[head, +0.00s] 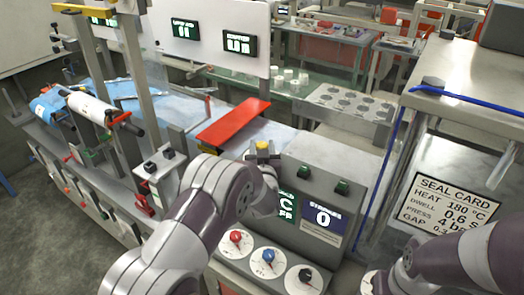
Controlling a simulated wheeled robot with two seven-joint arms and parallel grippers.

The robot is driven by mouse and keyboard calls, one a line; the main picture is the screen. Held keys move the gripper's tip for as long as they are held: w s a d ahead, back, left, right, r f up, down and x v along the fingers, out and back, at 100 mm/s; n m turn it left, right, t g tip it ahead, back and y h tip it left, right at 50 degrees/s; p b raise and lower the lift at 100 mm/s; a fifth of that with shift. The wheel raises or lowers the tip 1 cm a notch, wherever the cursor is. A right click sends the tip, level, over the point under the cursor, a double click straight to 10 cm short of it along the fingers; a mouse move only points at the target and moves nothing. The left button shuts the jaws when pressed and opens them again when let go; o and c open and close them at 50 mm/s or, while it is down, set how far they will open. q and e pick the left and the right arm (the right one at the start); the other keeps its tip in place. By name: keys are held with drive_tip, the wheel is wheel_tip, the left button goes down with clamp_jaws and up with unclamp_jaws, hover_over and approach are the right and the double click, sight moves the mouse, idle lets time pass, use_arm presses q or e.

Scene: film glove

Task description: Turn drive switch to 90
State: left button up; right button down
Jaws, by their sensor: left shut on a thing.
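My left arm reaches over a grey control console (345,222). My left gripper (262,153) is at the console's top left and is shut on a small yellow piece (263,145). This piece is in line with two dark green switches on the console top (303,171). I cannot read which part is the drive switch. On the lower front panel are a red knob (236,237), a blue knob (268,256) and a black knob (305,275) on round white dials.
A red plate (233,122) lies behind the console. A white film roll (90,107) is at the left.

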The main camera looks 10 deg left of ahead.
use_arm(q)
drive_tip(key=m+h+b, duration=0.1)
drive_tip(key=h, duration=0.1)
drive_tip(key=m+h+b, duration=0.1)
drive_tip(key=h+b, duration=0.1)
drive_tip(key=m+h+b, duration=0.2)
drive_tip(key=shift+a+f, duration=0.1)
drive_tip(key=shift+f, duration=0.25)
drive_tip(key=m+h+b, duration=0.1)
drive_tip(key=h, duration=0.2)
drive_tip(key=shift+r+m, duration=0.2)
drive_tip(key=shift+m, duration=0.2)
drive_tip(key=m+g+h, duration=0.1)
drive_tip(key=h, duration=0.1)
drive_tip(key=shift+r+m+h, duration=0.15)
drive_tip(key=shift+m+h, duration=0.15)
drive_tip(key=shift+m, duration=0.1)
drive_tip(key=m+g+h+p, duration=0.1)
drive_tip(key=m+g+h, duration=0.3)
drive_tip(key=h, duration=0.1)
drive_tip(key=shift+m+g+h+p, duration=0.3)
drive_tip(key=shift+h, duration=0.1)
drive_tip(key=m+g+h, duration=0.2)
drive_tip(key=g, duration=0.1)
drive_tip(key=shift+m+g+h, duration=0.9)
drive_tip(key=shift+m+g, duration=0.6)
drive_tip(key=shift+g, duration=0.7)
drive_tip(key=o, duration=0.9)
drive_tip(key=shift+o, duration=0.2)
